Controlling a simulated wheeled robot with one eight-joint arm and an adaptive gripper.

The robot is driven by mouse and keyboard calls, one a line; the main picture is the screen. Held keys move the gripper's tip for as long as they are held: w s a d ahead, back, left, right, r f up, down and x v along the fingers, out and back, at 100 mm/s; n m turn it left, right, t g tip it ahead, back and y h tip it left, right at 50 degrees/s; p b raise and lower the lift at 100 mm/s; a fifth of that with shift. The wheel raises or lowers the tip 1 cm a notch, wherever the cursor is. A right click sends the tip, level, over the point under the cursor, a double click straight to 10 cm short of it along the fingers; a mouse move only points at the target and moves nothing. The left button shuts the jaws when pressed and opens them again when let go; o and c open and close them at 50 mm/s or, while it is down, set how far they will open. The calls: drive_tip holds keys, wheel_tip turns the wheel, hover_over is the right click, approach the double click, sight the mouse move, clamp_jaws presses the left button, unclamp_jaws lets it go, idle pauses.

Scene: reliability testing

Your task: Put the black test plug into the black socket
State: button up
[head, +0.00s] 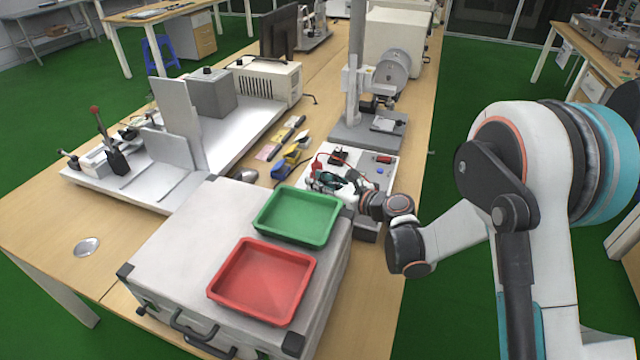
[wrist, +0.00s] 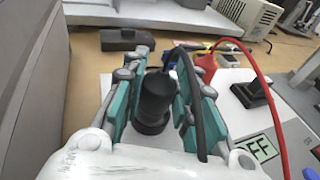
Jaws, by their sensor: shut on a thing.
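My gripper (head: 325,184) is over the white test box (head: 352,165) in the head view. In the wrist view its teal fingers (wrist: 160,85) are shut on the black test plug (wrist: 156,95), one on each side. The plug looks roughly upright, and a black cable loops from its top down the right side. A wider black ring shows at the plug's foot, below the fingers. I cannot tell whether this ring is the black socket or part of the plug, nor whether the plug is seated. In the head view the fingers hide the plug.
A red plug (wrist: 207,64) with a red cable stands beyond my right finger. A black switch (wrist: 254,93) beside an OFF label is further right. A green tray (head: 258,222) and a red tray (head: 215,290) rest on the grey case near my gripper. A stand (head: 345,130) rises behind.

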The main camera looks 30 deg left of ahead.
drive_tip(key=shift+f, duration=0.55)
drive_tip(key=o, duration=0.8)
drive_tip(key=shift+v, duration=5.5)
drive_tip(key=shift+f, duration=0.1)
